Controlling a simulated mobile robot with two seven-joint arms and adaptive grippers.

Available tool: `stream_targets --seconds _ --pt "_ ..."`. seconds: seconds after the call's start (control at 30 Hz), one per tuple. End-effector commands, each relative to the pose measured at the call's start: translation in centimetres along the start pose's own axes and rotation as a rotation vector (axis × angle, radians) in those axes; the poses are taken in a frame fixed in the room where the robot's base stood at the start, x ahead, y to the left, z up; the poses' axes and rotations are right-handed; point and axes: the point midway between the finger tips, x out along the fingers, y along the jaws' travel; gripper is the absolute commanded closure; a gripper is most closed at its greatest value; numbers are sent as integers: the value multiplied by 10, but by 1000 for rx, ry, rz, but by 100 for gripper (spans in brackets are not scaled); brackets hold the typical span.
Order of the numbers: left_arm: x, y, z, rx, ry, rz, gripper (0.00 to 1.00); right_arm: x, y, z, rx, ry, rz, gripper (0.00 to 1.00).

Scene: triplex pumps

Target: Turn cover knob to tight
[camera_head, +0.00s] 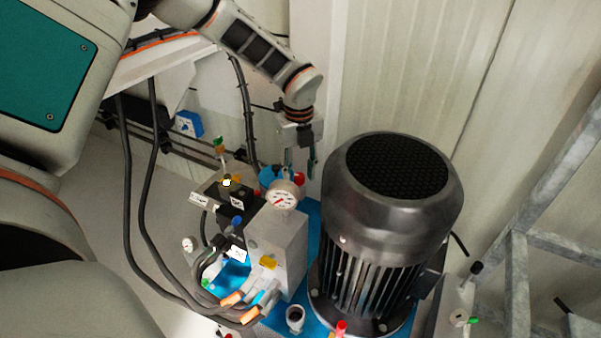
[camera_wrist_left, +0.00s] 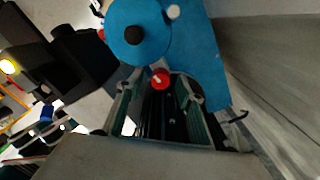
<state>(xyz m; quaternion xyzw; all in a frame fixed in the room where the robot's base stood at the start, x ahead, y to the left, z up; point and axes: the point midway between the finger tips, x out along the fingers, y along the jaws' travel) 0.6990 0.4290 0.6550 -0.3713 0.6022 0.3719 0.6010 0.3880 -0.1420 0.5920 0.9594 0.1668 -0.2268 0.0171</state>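A round blue cover (camera_wrist_left: 152,52) with a dark knob (camera_wrist_left: 133,35) at its middle lies at the top of the left wrist view. In the head view the blue cover (camera_head: 266,176) shows only partly, behind the pressure gauge. A small red cap (camera_wrist_left: 159,79) with a pale mark sits at its lower edge; in the head view it is the red spot (camera_head: 299,179). My left gripper (camera_head: 300,165) points down from above, just over this red cap. Its two fingers (camera_wrist_left: 160,88) are apart and hold nothing. My right gripper is out of view.
A large dark motor (camera_head: 385,235) stands close to the right of my left gripper. The grey pump block (camera_head: 281,245) with a white gauge (camera_head: 283,196) is in front. Black hoses (camera_head: 148,220) run on the left. A metal frame (camera_head: 540,180) stands at the right.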

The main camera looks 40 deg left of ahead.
Motion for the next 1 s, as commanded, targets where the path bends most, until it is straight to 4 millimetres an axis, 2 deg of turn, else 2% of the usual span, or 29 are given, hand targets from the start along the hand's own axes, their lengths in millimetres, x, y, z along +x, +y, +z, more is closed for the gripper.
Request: stream_targets --seconds 0.33,0.37,0.4,0.5,0.67,0.77,0.87,1.0 --pt "4 0 0 1 -1 -2 63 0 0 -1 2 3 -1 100" --pt "4 0 0 1 -1 -2 68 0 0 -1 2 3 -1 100" --pt "4 0 0 1 -1 -2 78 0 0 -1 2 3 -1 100" --pt "5 0 0 1 -1 -2 100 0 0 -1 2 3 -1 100" --pt "5 0 0 5 0 -1 100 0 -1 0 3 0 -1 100" --pt "9 0 0 43 1 3 100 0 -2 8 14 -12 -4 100" --pt "12 0 0 123 3 5 100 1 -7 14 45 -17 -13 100" --pt "13 1 0 259 4 7 100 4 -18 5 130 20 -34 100"
